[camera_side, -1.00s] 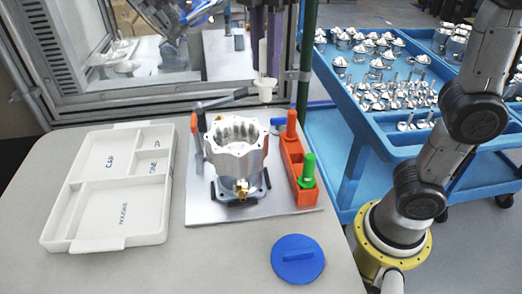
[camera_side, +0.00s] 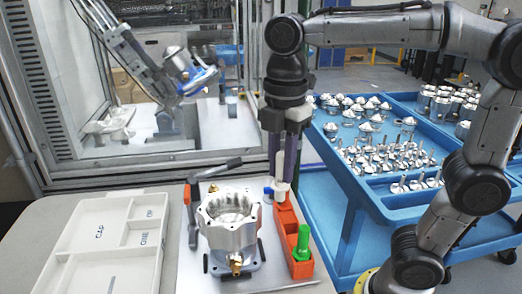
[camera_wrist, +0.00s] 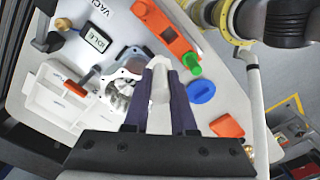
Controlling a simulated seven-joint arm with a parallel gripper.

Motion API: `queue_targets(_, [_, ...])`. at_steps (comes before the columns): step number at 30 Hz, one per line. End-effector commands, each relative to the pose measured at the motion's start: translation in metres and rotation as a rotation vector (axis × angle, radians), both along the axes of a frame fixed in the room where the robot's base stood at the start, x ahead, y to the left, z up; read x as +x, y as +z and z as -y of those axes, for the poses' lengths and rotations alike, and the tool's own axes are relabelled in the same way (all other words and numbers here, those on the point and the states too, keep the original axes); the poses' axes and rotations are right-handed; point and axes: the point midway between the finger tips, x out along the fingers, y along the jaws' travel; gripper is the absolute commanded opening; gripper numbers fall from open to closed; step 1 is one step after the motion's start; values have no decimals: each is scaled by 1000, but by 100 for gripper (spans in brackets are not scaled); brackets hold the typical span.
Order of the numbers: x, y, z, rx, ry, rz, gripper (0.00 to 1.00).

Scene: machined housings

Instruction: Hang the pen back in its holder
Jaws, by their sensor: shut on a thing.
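My gripper (camera_side: 284,165) has purple fingers and points down above the orange block at the right of the work plate. It is shut on a white pen-like piece (camera_side: 281,166), taken here as the pen, whose wider white end points down. The piece also shows between the fingers in the wrist view (camera_wrist: 159,84). The orange block (camera_side: 291,236), apparently the holder, has a green peg (camera_side: 302,240) standing at its near end. The piece's lower end overlaps the block's far end in the side view; whether they touch cannot be told.
A silver machined housing (camera_side: 232,222) stands left of the orange block. A white compartment tray (camera_side: 75,244) lies farther left. A blue disc (camera_wrist: 201,91) and another orange piece (camera_wrist: 227,126) show in the wrist view. A blue cart (camera_side: 345,195) with metal parts stands right.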

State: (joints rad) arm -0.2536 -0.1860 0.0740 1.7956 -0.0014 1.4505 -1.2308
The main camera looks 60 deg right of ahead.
Motion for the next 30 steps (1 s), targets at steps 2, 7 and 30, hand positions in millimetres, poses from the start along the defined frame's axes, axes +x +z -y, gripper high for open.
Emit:
queue_targets(2, [-9,-9,11,-1,-22,-6,0])
queue_targets(7, [-19,-12,24,-2,-67,-8,0])
queue_targets(30, [-19,-39,24,-2,-70,-8,0])
